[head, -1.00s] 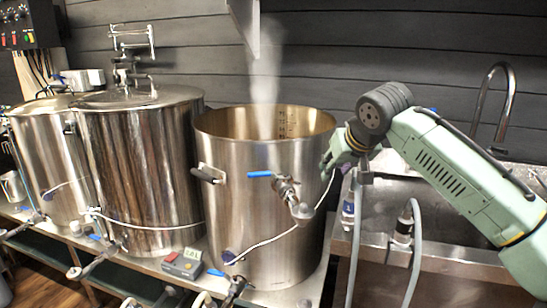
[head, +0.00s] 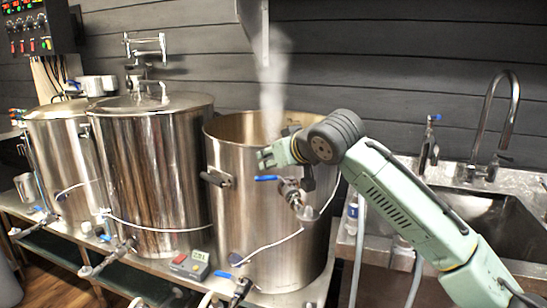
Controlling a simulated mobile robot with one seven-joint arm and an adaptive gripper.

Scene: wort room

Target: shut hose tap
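A tap with a blue handle (head: 433,118) stands upright at the back left of the sink. I cannot tell for sure which of these is the hose tap.
Steam rises from the open kettle. Two lidded steel vessels (head: 158,165) stand to its left. A sink (head: 470,215) with a curved faucet (head: 497,115) is at right. Grey hoses (head: 358,250) hang before it. A small display box (head: 190,264) lies on the bench.

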